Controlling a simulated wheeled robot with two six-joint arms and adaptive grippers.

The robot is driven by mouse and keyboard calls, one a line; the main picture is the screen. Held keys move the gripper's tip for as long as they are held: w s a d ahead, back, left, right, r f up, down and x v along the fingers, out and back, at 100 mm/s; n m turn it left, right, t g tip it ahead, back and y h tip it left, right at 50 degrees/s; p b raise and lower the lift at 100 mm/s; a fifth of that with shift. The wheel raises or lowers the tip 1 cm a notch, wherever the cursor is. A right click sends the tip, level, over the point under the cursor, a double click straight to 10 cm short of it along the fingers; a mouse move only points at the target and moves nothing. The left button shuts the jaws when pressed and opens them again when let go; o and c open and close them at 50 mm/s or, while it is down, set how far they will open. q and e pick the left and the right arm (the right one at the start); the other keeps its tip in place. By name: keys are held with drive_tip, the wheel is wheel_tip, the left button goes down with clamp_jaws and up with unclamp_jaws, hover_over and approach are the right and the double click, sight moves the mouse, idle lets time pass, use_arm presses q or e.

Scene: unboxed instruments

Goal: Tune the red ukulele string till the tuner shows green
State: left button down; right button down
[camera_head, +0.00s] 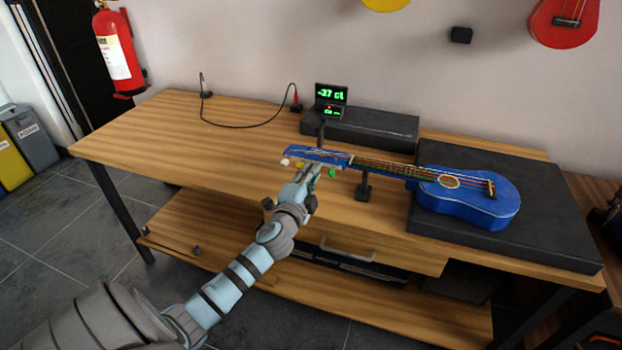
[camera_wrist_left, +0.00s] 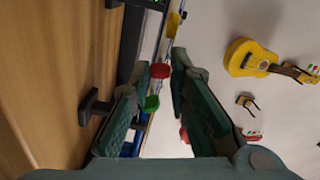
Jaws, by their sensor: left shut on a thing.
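A blue ukulele (camera_head: 465,206) lies with its body on a black mat and its neck on a small black stand. Its headstock (camera_head: 317,155) points left. The red tuning peg (camera_wrist_left: 160,71) is between the fingertips of my left gripper (camera_head: 312,173) in the wrist view, and the gripper is shut on it. A green peg (camera_wrist_left: 151,103) is close beside the fingers, and a yellow peg (camera_wrist_left: 173,25) is farther along. In the head view my fingers hide the red peg. The tuner (camera_head: 331,94) reads "-37 ct" in green digits, with a small red mark below.
The black mat (camera_head: 560,238) covers the table's right end. A long black box (camera_head: 375,128) stands behind the headstock. The black neck stand (camera_head: 364,188) is right of my gripper. A cable (camera_head: 245,125) lies at the back. The table's left part (camera_head: 180,135) is clear.

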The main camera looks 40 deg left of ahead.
use_arm(q)
drive_tip(key=shift+n+b, duration=0.35)
drive_tip(key=shift+n, duration=0.65)
drive_tip(key=c, duration=1.8)
unclamp_jaws()
drive_tip(key=v, duration=1.2)
drive_tip(key=shift+r, duration=0.1)
